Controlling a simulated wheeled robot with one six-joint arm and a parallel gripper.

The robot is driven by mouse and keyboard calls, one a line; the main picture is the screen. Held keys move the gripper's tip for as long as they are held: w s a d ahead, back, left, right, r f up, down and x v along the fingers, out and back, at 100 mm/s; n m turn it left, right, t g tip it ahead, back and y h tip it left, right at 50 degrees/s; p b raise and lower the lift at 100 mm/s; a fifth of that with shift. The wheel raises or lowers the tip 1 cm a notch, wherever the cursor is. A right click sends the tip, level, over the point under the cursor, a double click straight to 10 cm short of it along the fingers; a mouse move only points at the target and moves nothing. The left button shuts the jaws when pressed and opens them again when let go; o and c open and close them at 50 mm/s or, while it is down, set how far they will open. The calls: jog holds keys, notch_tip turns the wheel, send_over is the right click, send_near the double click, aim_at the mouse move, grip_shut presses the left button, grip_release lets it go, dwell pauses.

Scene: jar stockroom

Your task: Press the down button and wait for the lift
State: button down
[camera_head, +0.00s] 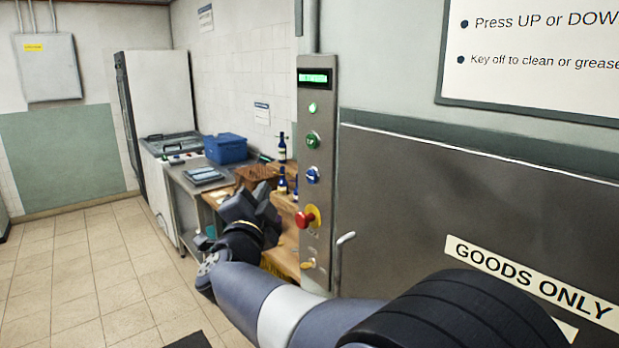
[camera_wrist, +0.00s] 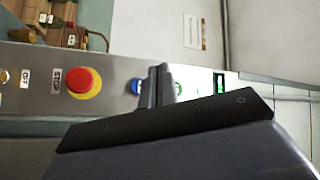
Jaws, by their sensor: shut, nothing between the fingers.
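The steel lift control panel (camera_head: 318,190) stands upright beside the lift door. On it are a lit green display (camera_head: 314,78), a small green lamp (camera_head: 312,107), a green up button (camera_head: 313,140), a blue down button (camera_head: 313,175), and a red stop knob (camera_head: 305,219) on yellow. My gripper (camera_head: 264,192) is shut and empty, in front of the panel, left of the blue button in the head view. In the wrist view, my fingers (camera_wrist: 160,80) partly cover the panel between the blue button (camera_wrist: 137,87) and the green button (camera_wrist: 180,89). I cannot tell whether they touch it.
The grey lift door (camera_head: 400,210) marked GOODS ONLY is closed at right, with a handle (camera_head: 342,245) near the panel. A steel table (camera_head: 185,185) with a blue crate (camera_head: 226,149) and bottles stand behind my gripper. Tiled floor (camera_head: 90,270) is clear at left.

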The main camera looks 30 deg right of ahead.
aim_at(312, 177)
jog(key=w+d+b, duration=0.1)
jog(key=d+b, duration=0.1)
jog(key=d, duration=0.6)
jog(key=shift+w+d, duration=0.25)
jog(key=shift+w, duration=0.05)
jog(key=shift+d, duration=0.1)
dwell(1.7)
jog(key=shift+w+d+b, duration=0.1)
jog(key=shift+d+b, duration=0.2)
